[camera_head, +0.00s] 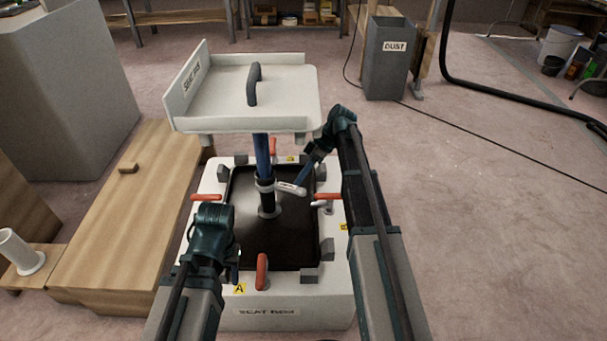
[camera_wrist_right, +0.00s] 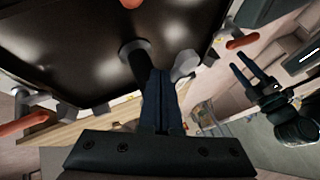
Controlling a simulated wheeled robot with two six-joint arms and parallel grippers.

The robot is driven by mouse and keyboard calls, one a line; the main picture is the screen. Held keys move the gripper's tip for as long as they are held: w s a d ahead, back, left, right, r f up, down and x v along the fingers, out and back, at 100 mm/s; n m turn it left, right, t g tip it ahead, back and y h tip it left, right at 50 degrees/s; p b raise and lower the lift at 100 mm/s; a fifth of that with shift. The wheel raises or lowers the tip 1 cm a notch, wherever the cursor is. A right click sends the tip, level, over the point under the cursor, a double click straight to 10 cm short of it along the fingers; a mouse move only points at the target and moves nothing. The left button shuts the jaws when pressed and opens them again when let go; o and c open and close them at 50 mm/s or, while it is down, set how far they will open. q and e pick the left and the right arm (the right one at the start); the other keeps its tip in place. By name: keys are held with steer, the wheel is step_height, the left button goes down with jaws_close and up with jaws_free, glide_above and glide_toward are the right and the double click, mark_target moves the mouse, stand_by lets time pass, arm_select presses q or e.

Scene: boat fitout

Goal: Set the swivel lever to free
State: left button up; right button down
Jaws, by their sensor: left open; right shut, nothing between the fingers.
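The swivel lever (camera_head: 290,188) is a short pale grey arm. It sticks out to the right from the collar of the pedestal post (camera_head: 264,165). In the right wrist view a pale grey rounded end (camera_wrist_right: 185,64), which looks like the lever, lies just right of my fingers. My right gripper (camera_head: 303,182) is shut and empty, with its fingertips close beside the lever's outer end. I cannot tell whether they touch. My left gripper (camera_head: 234,264) is low over the seat box's front left; its two fingers are spread in the right wrist view (camera_wrist_right: 253,72). Any lever marking is unreadable.
The white seat box (camera_head: 330,293) has a black top (camera_head: 288,246), several orange handles (camera_head: 262,271) and grey blocks around it. The white seat (camera_head: 300,84) sits on the post above my right gripper. A wooden bench (camera_head: 120,215) stands left; open floor (camera_head: 480,220) lies right.

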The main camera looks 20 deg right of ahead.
mark_target(297, 192)
stand_by(0.3)
steer(key=s+m+t, duration=0.1)
steer(key=m, duration=0.1)
steer(key=s+a+m+t, duration=0.1)
steer(key=s+m+t, duration=0.1)
steer(key=shift+a+m, duration=0.1)
steer(key=shift+m, duration=0.2)
steer(key=shift+s+a, duration=0.45)
steer(key=shift+s, duration=0.05)
steer(key=s+a+m+t+h, duration=0.1)
steer(key=s+a+m+t, duration=0.2)
steer(key=a+m, duration=0.2)
steer(key=shift+s+a, duration=0.3)
steer(key=shift+a, duration=0.85)
steer(key=shift+r, duration=0.1)
